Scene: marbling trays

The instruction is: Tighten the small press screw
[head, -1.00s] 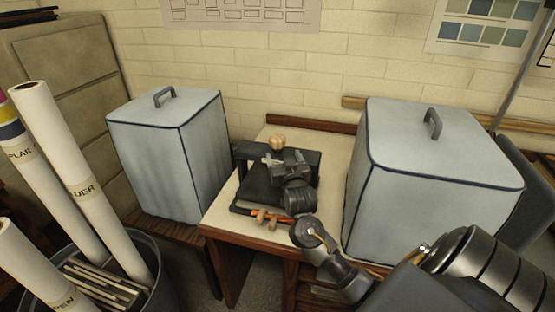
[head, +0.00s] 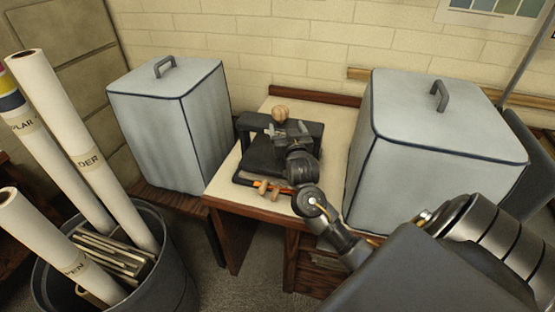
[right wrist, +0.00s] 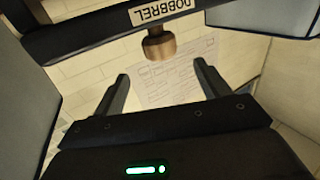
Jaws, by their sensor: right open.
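The small press (head: 262,155) is a dark frame on the cream-topped table, with a round wooden knob on its screw (head: 280,111) above the crossbar. In the right wrist view the picture is upside down, and the wooden knob (right wrist: 159,46) hangs below the dark crossbar (right wrist: 95,32) with its label. My right gripper (head: 275,131) is at the press, close to the knob. In the wrist view its two fingers (right wrist: 163,82) are apart with nothing between them; the knob shows just past the fingertips, roughly centred. My left gripper is not in view.
Grey covered boxes stand left (head: 170,125) and right (head: 430,165) of the press. Wooden-handled tools (head: 268,188) lie at the press's front. A bin (head: 165,275) with paper rolls (head: 80,150) stands at the left.

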